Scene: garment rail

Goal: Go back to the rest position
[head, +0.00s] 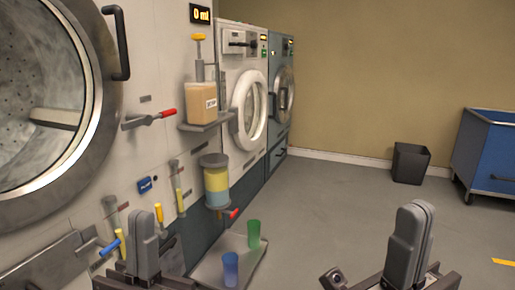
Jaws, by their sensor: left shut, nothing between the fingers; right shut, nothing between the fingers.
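My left gripper (145,222) is at the lower left, in front of the machine wall. Its grey fingers point up and are shut with nothing between them. My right gripper (413,226) is at the lower right over the grey floor, also upright, shut and empty. The two grippers are well apart. From this one view I cannot tell whether the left gripper touches the panel behind it.
A tray (262,262) with a blue cup (230,268) and a green cup (254,233) lies between the grippers. Levers, a pump bottle (201,101) and a layered container (215,182) line the left wall. A bin (410,163) and blue cart (485,150) stand far right. Open floor lies between.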

